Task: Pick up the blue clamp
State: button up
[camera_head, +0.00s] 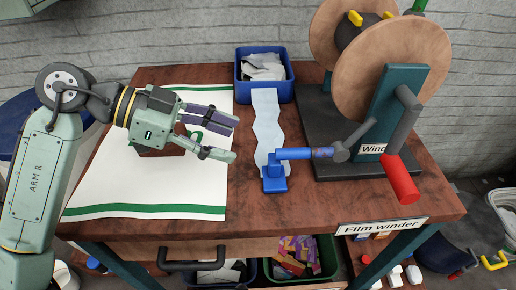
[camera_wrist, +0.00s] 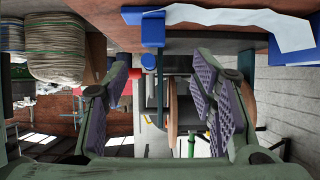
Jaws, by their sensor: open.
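The blue clamp (camera_head: 274,183) stands on the wooden table right of my gripper, at the near end of a pale wavy strip (camera_head: 265,120). Its blue bar reaches right to a grey knob. My gripper (camera_head: 231,138) is open and empty, its fingers pointing right above a white sheet, apart from the clamp. In the wrist view the scene looks upside down. The blue clamp (camera_wrist: 152,30) shows there at the top, above the gap between the open fingers of my gripper (camera_wrist: 163,80).
A film winder (camera_head: 402,115) with large discs and a red handle stands on a dark base at the right. A blue bin (camera_head: 265,91) sits at the back. The white sheet (camera_head: 105,175) has green edges. Bins sit below the table. Bare wood lies around the clamp's front.

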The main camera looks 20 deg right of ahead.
aim_at(269, 159)
jog(key=b+x, duration=0.1)
jog(key=x, duration=0.2)
jog(key=b+x, duration=0.2)
jog(key=x, duration=0.1)
jog(key=s+b+x, duration=0.1)
jog(key=x, duration=0.3)
jog(key=shift+a+f+b, duration=0.2)
jog(key=shift+b, duration=0.15)
jog(key=shift+s+d, duration=0.1)
jog(key=shift+d, duration=0.3)
jog(key=shift+c, duration=0.6)
jog(key=c, duration=1)
